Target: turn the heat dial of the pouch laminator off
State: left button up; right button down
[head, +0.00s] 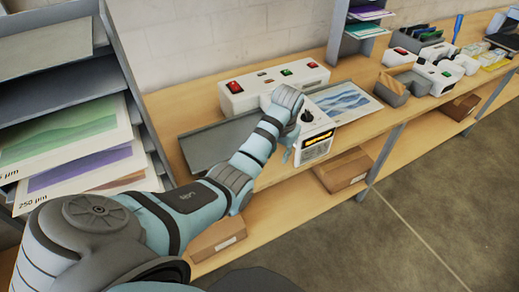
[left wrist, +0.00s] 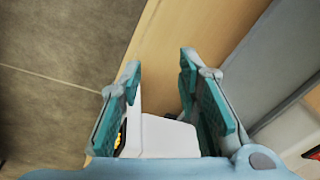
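The pouch laminator (head: 262,92) is a long white machine on the wooden bench in the head view. Its control box (head: 327,128) juts toward me, with a dark round heat dial (head: 306,117) on top and a lit orange display (head: 318,140) on its front. The dial's setting is too small to read. My left gripper (head: 291,150) is beside the left side of the control box, mostly hidden behind my wrist. In the left wrist view, its teal fingers (left wrist: 160,92) stand apart, with a white housing (left wrist: 168,137) showing between them. The dial does not show there. My right gripper is out of view.
A grey tray (head: 208,145) lies left of the control box, and a printed blue sheet (head: 343,103) lies to its right. A shelf rack with film packs (head: 70,130) stands at the left. Cardboard boxes (head: 343,170) sit on the lower shelf.

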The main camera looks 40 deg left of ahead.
pick_arm(q)
jog(key=s+d+f+t, duration=0.1)
jog(key=s+d+f, duration=0.1)
jog(key=s+f, duration=0.7)
jog(key=shift+s+m, duration=0.4)
jog(key=shift+s, duration=1.1)
